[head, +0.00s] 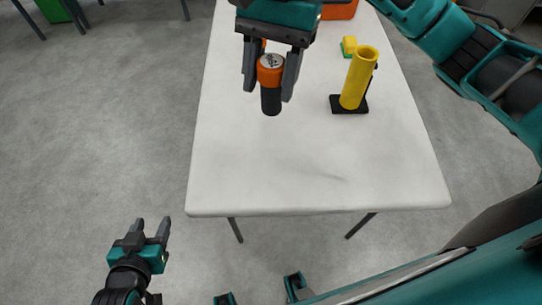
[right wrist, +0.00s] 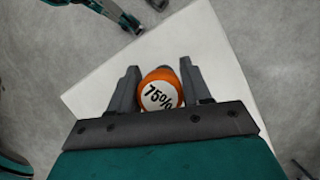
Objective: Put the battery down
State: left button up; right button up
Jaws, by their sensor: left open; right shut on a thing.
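The battery (head: 271,98) is a cylinder with a black body and an orange end with a white round label. My right gripper (head: 270,85) is shut on its orange end and holds it upright over the white table (head: 270,160). In the right wrist view the label of the battery (right wrist: 161,95) reads 75%, between the two fingers of my right gripper (right wrist: 160,85). I cannot tell whether its lower end touches the table. My left gripper (head: 151,232) is open and empty, low over the floor, left of the table's front edge.
A yellow tube (head: 358,78) stands on a black base to the right of the battery. A yellow and green block (head: 348,46) lies behind it. An orange object (head: 340,10) is at the far end. The front part of the table is clear.

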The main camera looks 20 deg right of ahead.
notch_tip(320, 180, down, 20)
jog(key=shift+r, duration=0.15)
jog(key=shift+b, duration=0.45)
jog(key=o, duration=1.1)
jog(key=shift+o, duration=0.2)
jog(key=shift+r, duration=0.15)
jog(key=v, duration=1.2)
